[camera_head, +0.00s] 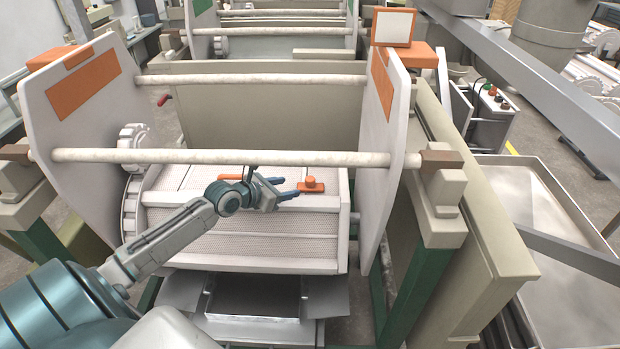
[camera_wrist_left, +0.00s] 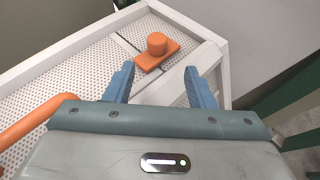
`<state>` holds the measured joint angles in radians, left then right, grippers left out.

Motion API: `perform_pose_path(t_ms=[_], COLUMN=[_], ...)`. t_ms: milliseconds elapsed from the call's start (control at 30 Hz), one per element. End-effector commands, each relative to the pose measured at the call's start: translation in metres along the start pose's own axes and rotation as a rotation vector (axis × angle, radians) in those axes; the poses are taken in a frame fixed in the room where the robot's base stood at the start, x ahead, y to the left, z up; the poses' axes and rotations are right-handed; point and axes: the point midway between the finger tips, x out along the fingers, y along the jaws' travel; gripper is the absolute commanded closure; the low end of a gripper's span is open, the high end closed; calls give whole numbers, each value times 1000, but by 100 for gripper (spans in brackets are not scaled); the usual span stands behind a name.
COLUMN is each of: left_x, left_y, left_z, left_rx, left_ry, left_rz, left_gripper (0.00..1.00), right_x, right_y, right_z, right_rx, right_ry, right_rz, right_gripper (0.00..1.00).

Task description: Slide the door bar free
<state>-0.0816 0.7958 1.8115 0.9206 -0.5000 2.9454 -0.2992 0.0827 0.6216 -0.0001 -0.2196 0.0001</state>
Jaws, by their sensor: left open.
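The white perforated barrel (camera_head: 240,250) hangs between two white end plates. On its top at the right is a flat orange piece with a round knob (camera_head: 312,184), which I take to be part of the door bar. My left gripper (camera_head: 292,187) is open just left of the knob, its blue fingers pointing right toward it. In the left wrist view the knob (camera_wrist_left: 156,43) stands just beyond and between the open fingertips (camera_wrist_left: 159,70), with nothing gripped. An orange rounded handle (camera_wrist_left: 35,120) lies at lower left there. The gripper partly hides the barrel top. My right gripper is out of view.
A pale horizontal rod (camera_head: 220,156) crosses above the barrel in front. The right end plate (camera_head: 378,150) stands close right of the knob. A metal tray (camera_head: 255,297) sits below the barrel. A white gear (camera_head: 132,180) is at the left.

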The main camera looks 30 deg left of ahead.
Motion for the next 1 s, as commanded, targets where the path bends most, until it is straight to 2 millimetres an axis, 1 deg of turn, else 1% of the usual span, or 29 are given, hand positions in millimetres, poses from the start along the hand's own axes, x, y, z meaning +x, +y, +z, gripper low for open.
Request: perform_pose_path(t_ms=[33, 100, 233, 367, 600, 700, 833, 1000], left_x=[0, 1, 11, 30, 73, 88, 101, 108], left_y=[3, 5, 6, 5, 5, 5, 6, 5], left_z=[5, 8, 9, 10, 11, 11, 10, 9], left_rx=[-30, -58, -70, -71, -69, -67, -64, -63], left_ry=[-9, -16, -20, -21, -19, -18, -17, -16], left_rz=[1, 2, 4, 1, 2, 1, 2, 1], left_gripper=[50, 50, 50, 50, 50, 50, 50, 50], right_x=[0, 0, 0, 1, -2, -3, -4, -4], right_y=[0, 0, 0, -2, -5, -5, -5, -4], right_z=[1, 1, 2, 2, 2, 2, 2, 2], right_rx=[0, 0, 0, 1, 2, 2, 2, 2], right_ry=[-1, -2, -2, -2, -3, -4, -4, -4], right_rz=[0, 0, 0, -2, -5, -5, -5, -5], right_gripper=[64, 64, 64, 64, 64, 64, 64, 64])
